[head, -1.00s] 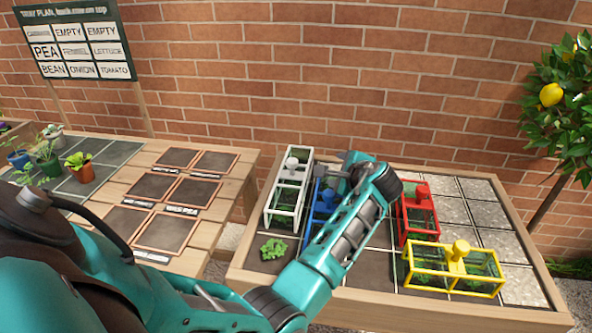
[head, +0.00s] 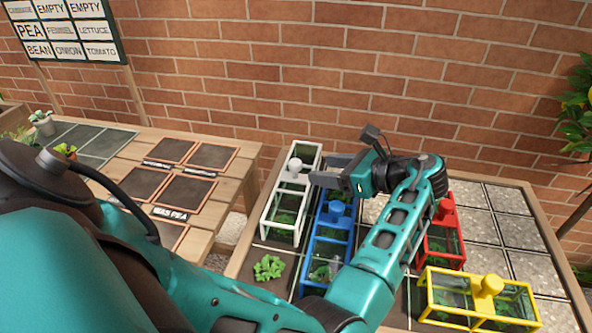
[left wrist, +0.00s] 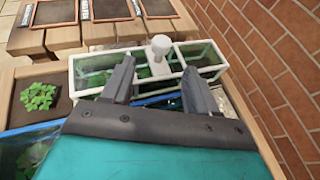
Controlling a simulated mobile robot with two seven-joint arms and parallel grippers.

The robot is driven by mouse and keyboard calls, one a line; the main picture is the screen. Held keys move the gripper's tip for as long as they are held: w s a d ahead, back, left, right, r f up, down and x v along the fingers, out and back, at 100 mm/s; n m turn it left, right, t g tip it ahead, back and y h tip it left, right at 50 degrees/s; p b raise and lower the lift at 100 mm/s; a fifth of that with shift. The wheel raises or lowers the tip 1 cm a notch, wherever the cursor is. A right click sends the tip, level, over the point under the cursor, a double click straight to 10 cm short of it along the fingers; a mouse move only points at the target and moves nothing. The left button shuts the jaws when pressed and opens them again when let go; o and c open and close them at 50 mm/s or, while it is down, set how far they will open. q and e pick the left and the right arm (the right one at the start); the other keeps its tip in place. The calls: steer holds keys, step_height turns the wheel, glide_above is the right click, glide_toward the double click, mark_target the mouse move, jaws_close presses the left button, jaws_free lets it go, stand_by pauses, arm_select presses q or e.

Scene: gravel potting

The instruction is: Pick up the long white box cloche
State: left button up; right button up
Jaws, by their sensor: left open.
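The long white box cloche (head: 291,192) is a white-framed, clear-sided box with a round white knob on top. It stands at the left edge of the gravel bed, with green plants inside. My left gripper (head: 318,171) reaches in from the right, just short of the knob. In the left wrist view, the open fingers (left wrist: 156,82) point at the white knob (left wrist: 160,46), which shows between and beyond them. The white cloche's frame (left wrist: 88,60) runs across that view. The fingers hold nothing. My right gripper is not in view.
A blue box cloche (head: 327,240) stands right beside the white one, partly under my arm. A red cloche (head: 442,240) and a yellow cloche (head: 478,297) are further right. A loose green plant (head: 268,268) sits in front. A brick wall (head: 330,70) rises behind.

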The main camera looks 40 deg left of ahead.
mark_target(295, 166)
arm_select(q)
steer(key=b+x, duration=0.1)
steer(key=x, duration=0.8)
steer(key=shift+a, duration=0.25)
jaws_close()
stand_by(0.4)
